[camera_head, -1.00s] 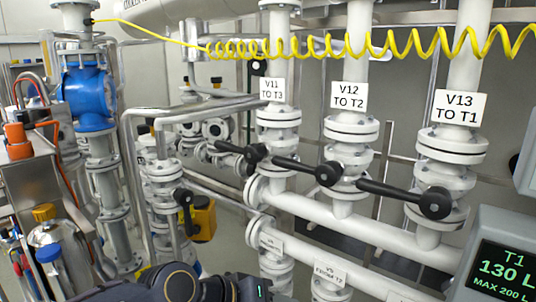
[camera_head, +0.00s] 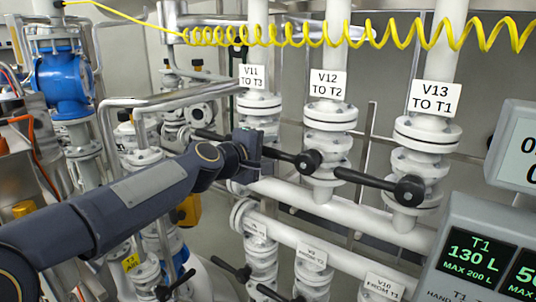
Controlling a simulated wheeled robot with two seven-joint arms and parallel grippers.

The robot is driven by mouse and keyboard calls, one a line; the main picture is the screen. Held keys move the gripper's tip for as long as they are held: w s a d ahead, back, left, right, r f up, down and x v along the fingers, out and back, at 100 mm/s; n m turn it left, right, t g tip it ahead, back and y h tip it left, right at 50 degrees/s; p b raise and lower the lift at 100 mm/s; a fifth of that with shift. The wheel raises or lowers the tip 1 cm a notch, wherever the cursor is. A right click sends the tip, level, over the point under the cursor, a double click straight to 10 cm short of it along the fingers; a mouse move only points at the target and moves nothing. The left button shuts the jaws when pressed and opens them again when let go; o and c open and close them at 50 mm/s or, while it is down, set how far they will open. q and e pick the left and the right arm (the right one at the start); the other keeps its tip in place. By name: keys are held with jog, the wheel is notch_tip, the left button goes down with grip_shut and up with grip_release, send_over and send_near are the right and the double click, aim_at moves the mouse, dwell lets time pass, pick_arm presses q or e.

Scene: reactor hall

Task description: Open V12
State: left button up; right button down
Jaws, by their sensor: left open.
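Valve V12 (camera_head: 328,148) is a white flanged valve on the middle vertical pipe, under the label "V12 TO T2" (camera_head: 326,85). Its black lever handle (camera_head: 288,156) points left from a round hub and lies roughly horizontal across the picture. My left gripper (camera_head: 252,149) is open, at the left end of this handle and in front of V11. Whether the handle lies between its fingers cannot be told. The gripper hides the hub of V11's handle. My right gripper is not in view.
V11's handle (camera_head: 210,135) points left behind my left gripper. V13's black handle (camera_head: 372,181) points left towards V12's pipe. A coiled yellow hose (camera_head: 300,34) hangs across above. A T1 display (camera_head: 478,255) stands at lower right. Lower valves sit beneath the white horizontal pipes.

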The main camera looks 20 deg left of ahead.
pick_arm(q)
jog(key=shift+w+d, duration=0.15)
jog(key=shift+w, duration=0.1)
grip_shut()
jog(key=shift+f, duration=0.2)
